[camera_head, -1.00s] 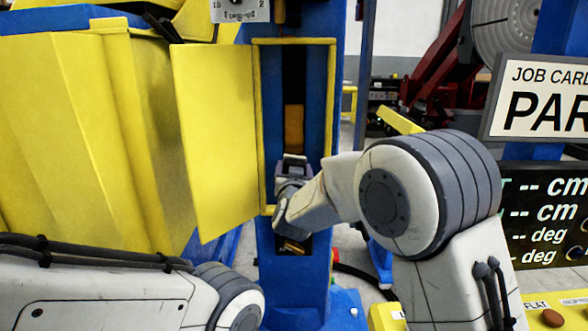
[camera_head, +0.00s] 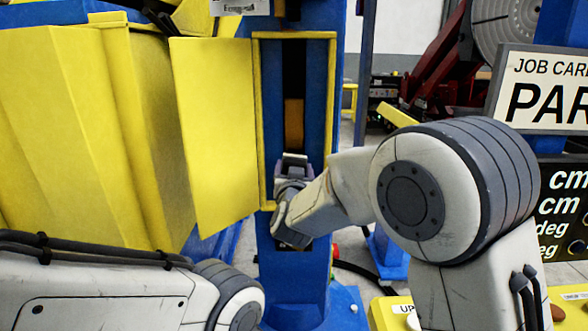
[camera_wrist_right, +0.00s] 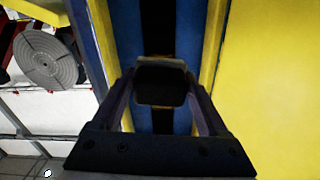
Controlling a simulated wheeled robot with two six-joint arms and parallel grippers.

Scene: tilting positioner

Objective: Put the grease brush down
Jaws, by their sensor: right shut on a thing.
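My right gripper (camera_head: 293,167) is in front of the lower part of an open, yellow-framed recess in a blue column. In the right wrist view its fingers (camera_wrist_right: 162,90) are closed on a dark, blocky piece (camera_wrist_right: 161,86) with a tan far edge, which I take to be the grease brush. Its bristles and handle cannot be made out. Whether it touches the recess is unclear. My left gripper is out of view; only part of the left arm shows at lower left.
The recess has a yellow frame (camera_head: 333,110) and a yellow door (camera_head: 212,135) swung open to the left. An orange-brown block (camera_head: 294,125) shows inside, above the gripper. A job card sign (camera_head: 545,92) and a yellow button panel (camera_head: 390,312) are at the right.

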